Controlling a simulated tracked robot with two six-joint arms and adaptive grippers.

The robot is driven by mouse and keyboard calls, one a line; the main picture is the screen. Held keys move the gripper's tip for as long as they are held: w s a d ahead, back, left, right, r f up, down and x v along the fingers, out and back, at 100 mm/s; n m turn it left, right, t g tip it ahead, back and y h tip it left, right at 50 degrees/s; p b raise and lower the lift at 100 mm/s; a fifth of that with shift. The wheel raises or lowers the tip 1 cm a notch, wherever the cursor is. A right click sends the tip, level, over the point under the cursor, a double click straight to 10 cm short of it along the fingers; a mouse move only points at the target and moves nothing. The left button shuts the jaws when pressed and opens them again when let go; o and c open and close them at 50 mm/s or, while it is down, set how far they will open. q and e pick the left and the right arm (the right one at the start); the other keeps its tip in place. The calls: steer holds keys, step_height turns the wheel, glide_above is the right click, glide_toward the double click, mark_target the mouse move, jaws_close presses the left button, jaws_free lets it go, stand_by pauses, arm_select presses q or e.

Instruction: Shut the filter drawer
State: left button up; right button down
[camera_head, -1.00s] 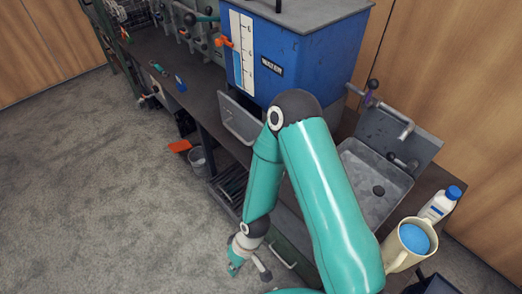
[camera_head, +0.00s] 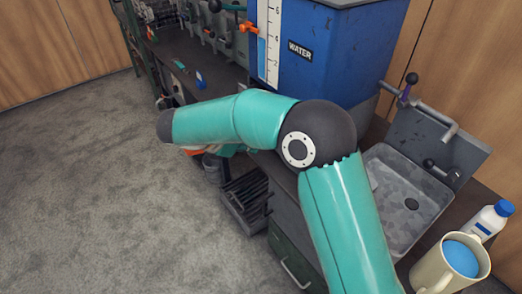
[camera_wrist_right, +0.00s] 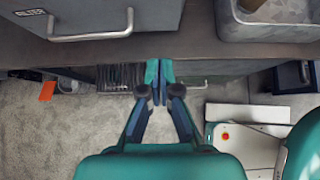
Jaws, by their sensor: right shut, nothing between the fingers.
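The filter drawer (camera_wrist_right: 150,14) shows its grey front with a label and a bar handle at the top left of the right wrist view, above the dark bench edge. How far it stands out cannot be told there. In the head view my right arm hides it, below the blue water tank (camera_head: 325,45). My right gripper (camera_wrist_right: 159,72) is shut and empty, with its fingertips just below the bench edge in the right wrist view, apart from the drawer's handle. My left gripper is not in view.
The bench (camera_wrist_right: 230,50) runs across the wrist view, with a metal sink (camera_head: 405,205) to the right. A rack (camera_head: 245,205) and a green drawer (camera_head: 288,262) are under the bench. Carpet is free at left.

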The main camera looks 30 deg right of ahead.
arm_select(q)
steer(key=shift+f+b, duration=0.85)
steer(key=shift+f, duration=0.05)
arm_select(e)
steer(key=d+r+x, duration=0.1)
steer(key=r+x, duration=0.1)
steer(key=x, duration=0.9)
steer(key=shift+d+f, duration=0.35)
steer(key=shift+d, duration=0.3)
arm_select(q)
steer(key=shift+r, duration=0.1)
arm_select(e)
steer(key=shift+w, duration=0.1)
